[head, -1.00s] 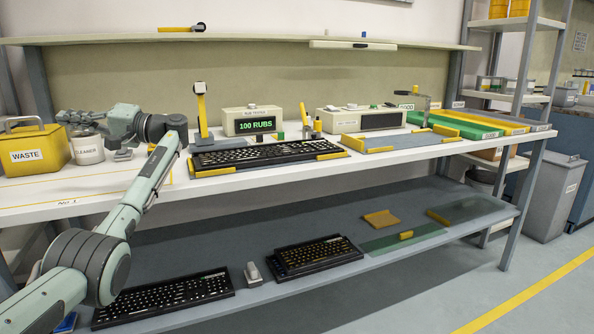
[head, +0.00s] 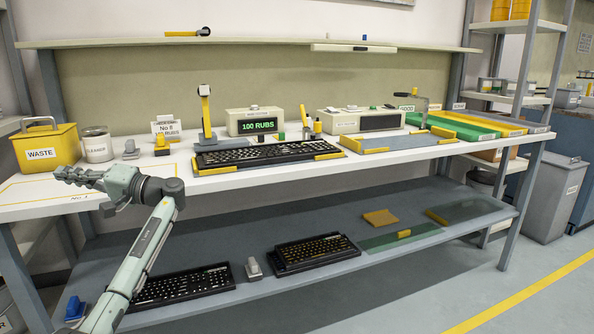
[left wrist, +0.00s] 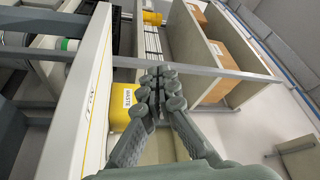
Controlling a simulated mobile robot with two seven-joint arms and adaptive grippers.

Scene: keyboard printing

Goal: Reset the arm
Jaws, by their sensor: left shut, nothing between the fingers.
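My left gripper (head: 75,177) is shut and empty. In the head view it points left, in front of the bench's front edge at the left end, below the yellow waste bin (head: 47,148). In the left wrist view my gripper's fingers (left wrist: 158,92) are together with nothing between them, and the yellow waste bin (left wrist: 125,112) shows beyond them. My left forearm rises from the bottom left of the head view. My right gripper is not in view.
The white bench top (head: 250,178) holds a black keyboard (head: 265,153) in yellow corner holders, a "100 RUBS" display (head: 257,126), and a cleaner tub (head: 97,145). Two keyboards lie on the lower shelf (head: 350,215). The floor in front is clear.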

